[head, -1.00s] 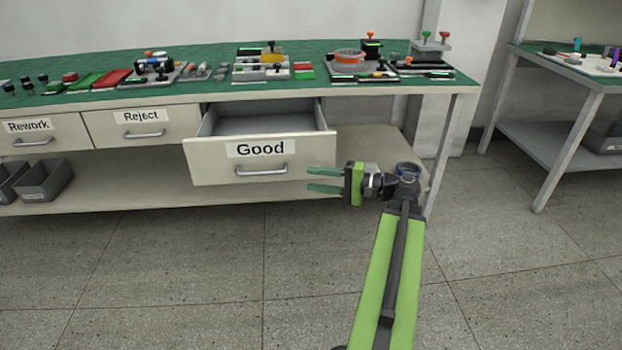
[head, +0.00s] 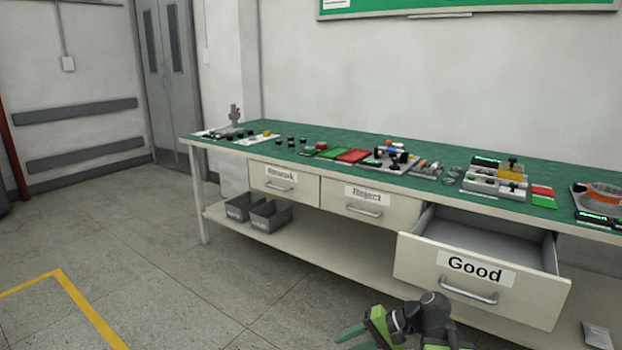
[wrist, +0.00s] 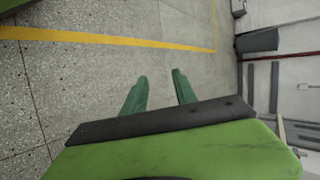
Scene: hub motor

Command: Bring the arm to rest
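My gripper (head: 352,338) is at the bottom of the head view, left of and below the front of the open Good drawer (head: 440,262). In the wrist view its two green fingers (wrist: 158,90) stand apart with only floor between them. It is open and empty. My arm shows only partly at the bottom edge of the head view; the rest is out of frame.
The workbench (head: 300,165) has shut Rework (head: 285,190) and Reject (head: 365,212) drawers and grey bins (head: 270,217) on its lower shelf. Parts and fixtures stand on its green top. The floor (head: 180,275) to the left is clear, with a yellow line (head: 85,305).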

